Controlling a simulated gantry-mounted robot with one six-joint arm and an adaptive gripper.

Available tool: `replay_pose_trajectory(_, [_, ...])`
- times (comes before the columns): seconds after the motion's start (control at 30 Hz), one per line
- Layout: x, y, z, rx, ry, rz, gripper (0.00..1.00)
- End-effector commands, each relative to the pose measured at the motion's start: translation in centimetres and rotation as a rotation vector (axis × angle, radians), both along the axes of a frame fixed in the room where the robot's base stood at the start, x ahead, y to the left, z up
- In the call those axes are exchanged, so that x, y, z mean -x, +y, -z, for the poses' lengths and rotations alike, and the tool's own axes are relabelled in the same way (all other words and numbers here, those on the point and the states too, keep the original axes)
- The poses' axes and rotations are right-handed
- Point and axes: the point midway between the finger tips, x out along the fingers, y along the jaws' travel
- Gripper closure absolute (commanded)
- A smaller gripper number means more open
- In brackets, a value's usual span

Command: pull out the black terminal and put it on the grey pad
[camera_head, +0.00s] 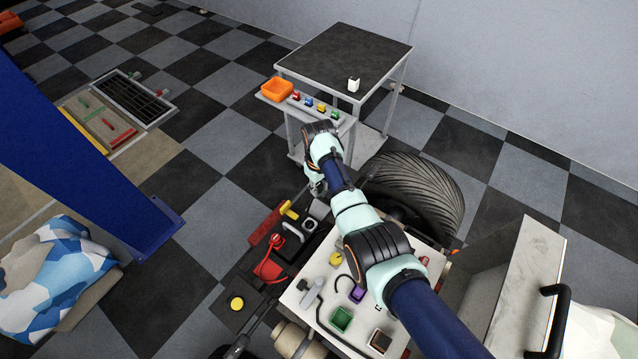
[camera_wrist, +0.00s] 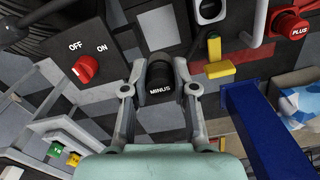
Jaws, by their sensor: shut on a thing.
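The black terminal (camera_wrist: 160,82), a short cylinder marked MINUS, sits between the fingers of my gripper (camera_wrist: 160,70) in the wrist view. My gripper is shut on it. Checkered floor shows around and behind the terminal, and its far end is hidden. In the head view my gripper (camera_head: 316,187) hangs at the quad's edge, left of the tire, and the terminal cannot be made out there. I cannot tell for certain which surface is the grey pad.
A red PLUS terminal (camera_wrist: 290,24) and a yellow bar (camera_wrist: 214,60) lie to the right in the wrist view; a red OFF/ON switch (camera_wrist: 86,68) is at left. A dark-topped cart (camera_head: 345,55) with an orange bin (camera_head: 277,90) stands beyond the tire (camera_head: 420,190).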

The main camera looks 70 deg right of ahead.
Motion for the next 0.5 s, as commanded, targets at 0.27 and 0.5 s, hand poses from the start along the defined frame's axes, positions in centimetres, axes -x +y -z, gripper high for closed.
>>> replay_pose_trajectory(0.27, [0.0, 0.0, 4.6, 0.000, 0.000, 0.000, 1.00])
replay_pose_trajectory(0.5, [0.0, 0.0, 6.3, 0.001, -0.001, 0.000, 1.00])
